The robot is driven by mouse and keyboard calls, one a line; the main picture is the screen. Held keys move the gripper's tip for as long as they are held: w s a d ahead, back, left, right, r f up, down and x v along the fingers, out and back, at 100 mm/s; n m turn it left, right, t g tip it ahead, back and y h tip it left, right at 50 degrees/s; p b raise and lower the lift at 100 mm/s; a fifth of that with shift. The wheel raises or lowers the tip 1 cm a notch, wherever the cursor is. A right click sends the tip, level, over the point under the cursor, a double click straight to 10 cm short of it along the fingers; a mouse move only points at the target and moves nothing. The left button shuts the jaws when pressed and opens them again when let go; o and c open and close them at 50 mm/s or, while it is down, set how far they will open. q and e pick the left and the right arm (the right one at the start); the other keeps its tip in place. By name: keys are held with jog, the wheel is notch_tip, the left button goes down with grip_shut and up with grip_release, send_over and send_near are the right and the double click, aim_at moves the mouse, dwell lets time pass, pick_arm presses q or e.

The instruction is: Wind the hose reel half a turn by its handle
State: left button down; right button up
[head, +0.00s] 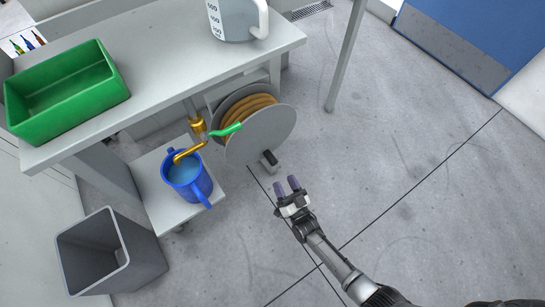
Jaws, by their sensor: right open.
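The hose reel (262,134) is a grey disc with orange hose (245,106) wound behind it, mounted below the bench. Its handle (268,158) is a short dark grip standing out from the lower part of the disc. A green nozzle (226,131) shows at the reel's left. My right gripper (287,186) is open and empty, with two purple-grey fingertips pointing toward the handle. It is just below and right of the handle in the picture, apparently apart from it. My left gripper is not in view.
A blue jug (187,180) of water stands under a brass tap (188,152) on a low white shelf (150,165). A grey bin (145,262) is at lower left. A green tray (66,92) and a measuring jug (236,20) stand on the bench (170,55). The floor at right is clear.

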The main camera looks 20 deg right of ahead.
aim_at(275, 164)
jog(key=b+x, duration=0.3)
jog(key=x, duration=0.7)
jog(key=shift+w+a, duration=0.1)
jog(key=shift+w, duration=0.05)
jog(key=shift+f, duration=0.1)
grip_shut()
